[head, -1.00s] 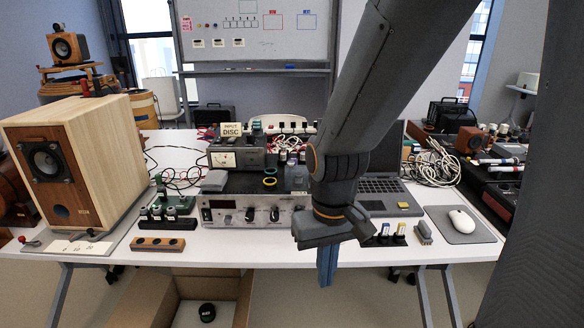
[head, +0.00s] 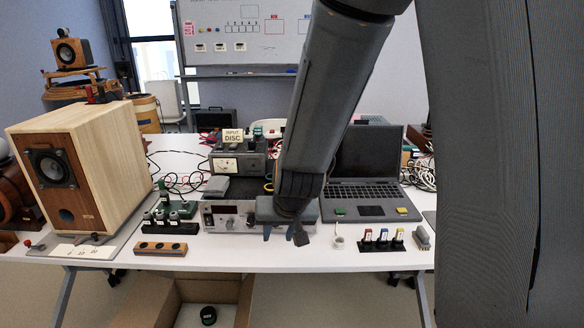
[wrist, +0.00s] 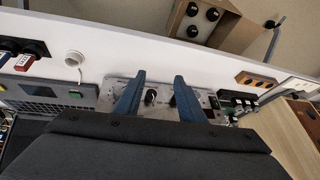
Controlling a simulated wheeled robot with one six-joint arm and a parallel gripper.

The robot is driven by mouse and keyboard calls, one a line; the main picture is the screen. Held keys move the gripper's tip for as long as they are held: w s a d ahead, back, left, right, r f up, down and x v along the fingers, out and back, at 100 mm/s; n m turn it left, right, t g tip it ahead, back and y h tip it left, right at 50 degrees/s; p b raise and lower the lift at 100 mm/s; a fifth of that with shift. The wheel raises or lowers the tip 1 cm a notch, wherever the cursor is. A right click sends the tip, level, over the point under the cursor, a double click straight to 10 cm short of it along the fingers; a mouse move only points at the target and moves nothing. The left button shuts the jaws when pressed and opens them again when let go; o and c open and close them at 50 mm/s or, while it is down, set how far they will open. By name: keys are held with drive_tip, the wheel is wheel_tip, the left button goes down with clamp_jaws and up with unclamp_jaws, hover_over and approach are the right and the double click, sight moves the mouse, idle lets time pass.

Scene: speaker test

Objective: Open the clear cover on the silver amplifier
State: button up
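The silver amplifier (head: 224,217) stands at the table's middle, with a display and knobs on its front panel. My gripper (head: 284,236) hangs at the front of its right part, hiding that part in the head view. In the wrist view my gripper (wrist: 158,95) has its two blue fingers apart with nothing held. The amplifier's panel (wrist: 165,112) shows behind and between them, with a dark knob (wrist: 151,97) in the gap. I cannot make out the clear cover, nor whether the fingers touch the panel.
A laptop (head: 372,192) stands right of the amplifier. A small white cup-like piece (head: 338,242) and several coloured plugs (head: 383,238) lie in front of it. A wooden strip with holes (head: 159,248) and a wooden speaker (head: 56,174) are left. An open carton (head: 236,293) stands below.

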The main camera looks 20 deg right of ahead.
drive_tip(key=w+r+m+t+h+p, duration=0.25)
drive_tip(key=w+t, duration=0.25)
drive_tip(key=w, duration=0.6)
drive_tip(key=w+d+r+m+t+h+p, duration=0.1)
drive_tip(key=w+d+h, duration=0.1)
drive_tip(key=d+h, duration=0.1)
drive_tip(key=w+d+r+m+t+h+p, duration=0.1)
drive_tip(key=w+d+r+h, duration=0.1)
drive_tip(key=h, duration=0.1)
drive_tip(key=w+d+r+m+t+h+p, duration=0.1)
drive_tip(key=w+d+r+h, duration=0.1)
drive_tip(key=w+d+h, duration=0.1)
drive_tip(key=shift+d+r+h, duration=0.2)
drive_tip(key=shift+d+h, duration=0.05)
drive_tip(key=shift+d, duration=0.05)
drive_tip(key=shift+c, duration=0.2)
clamp_jaws()
